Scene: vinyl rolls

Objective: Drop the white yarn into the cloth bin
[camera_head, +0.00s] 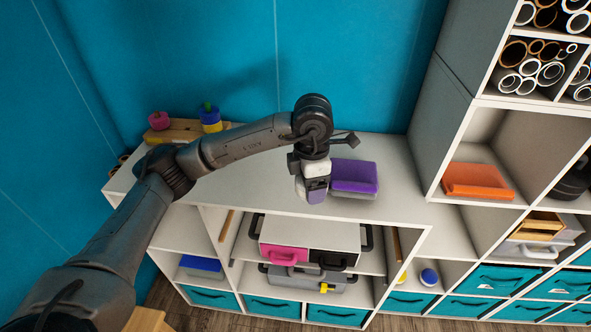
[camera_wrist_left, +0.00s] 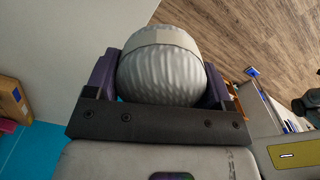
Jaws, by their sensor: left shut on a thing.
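My left gripper (camera_head: 315,195) hangs over the front part of the white shelf top, its fingers pointing down. In the left wrist view its two purple fingers (camera_wrist_left: 160,85) are shut on the white yarn (camera_wrist_left: 160,75), a pale ribbed ball with a smooth band. Teal cloth bins (camera_head: 272,304) fill the bottom row of the shelf, below and in front of the gripper; another cloth bin (camera_head: 491,279) is at the lower right. Their insides are hidden. My right gripper is not in view.
A tall unit (camera_head: 438,125) with an orange box (camera_head: 478,180) rises at right. The shelf (camera_head: 390,204) holds cases (camera_head: 309,237) beneath its top. The wooden floor (camera_head: 240,323) lies in front.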

